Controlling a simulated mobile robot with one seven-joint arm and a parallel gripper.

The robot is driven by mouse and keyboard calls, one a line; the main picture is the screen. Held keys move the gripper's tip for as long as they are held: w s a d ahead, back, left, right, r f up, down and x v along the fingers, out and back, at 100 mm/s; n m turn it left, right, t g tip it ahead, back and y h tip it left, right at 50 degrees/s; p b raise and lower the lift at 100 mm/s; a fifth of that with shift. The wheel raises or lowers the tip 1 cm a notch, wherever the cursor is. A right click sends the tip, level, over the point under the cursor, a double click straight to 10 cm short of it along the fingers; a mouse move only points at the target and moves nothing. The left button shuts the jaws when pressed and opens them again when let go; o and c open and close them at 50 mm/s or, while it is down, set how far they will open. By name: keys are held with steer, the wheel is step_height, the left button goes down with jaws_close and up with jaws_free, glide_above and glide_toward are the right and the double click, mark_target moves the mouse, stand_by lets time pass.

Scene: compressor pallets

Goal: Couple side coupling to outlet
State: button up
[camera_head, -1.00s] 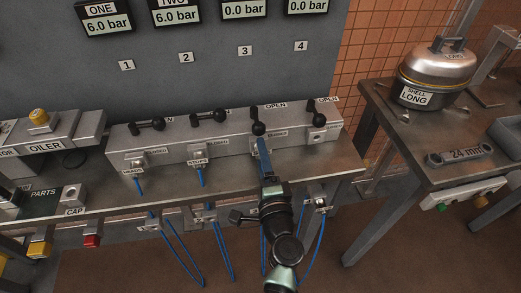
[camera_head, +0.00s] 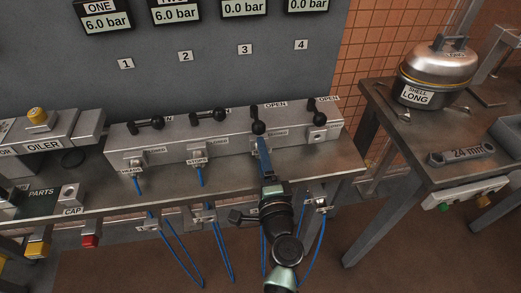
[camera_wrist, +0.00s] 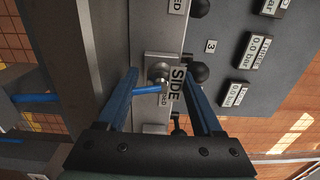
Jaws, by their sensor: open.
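The side coupling (camera_wrist: 160,74), a small metal fitting with a short blue hose and a SIDE tag (camera_wrist: 177,90), sits at the square plate of the outlet (camera_wrist: 165,62) near the number 3. I cannot tell whether it is locked there. My gripper (camera_wrist: 160,79) is open, its two blue fingers on either side of the coupling with gaps visible. In the head view my gripper (camera_head: 262,146) reaches the front of the manifold (camera_head: 228,133) below the third lever (camera_head: 258,128) and hides most of that outlet.
Couplings with blue hoses sit at the first (camera_head: 136,164) and second (camera_head: 199,158) outlets. The fourth outlet (camera_head: 317,135) is bare. Blue hoses hang below the bench edge (camera_head: 235,192). A side table (camera_head: 405,120) with a shell pot (camera_head: 437,75) stands to the right.

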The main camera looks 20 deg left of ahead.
jaws_close()
stand_by(0.3)
stand_by(1.0)
steer(key=v, duration=0.6)
stand_by(1.2)
stand_by(0.3)
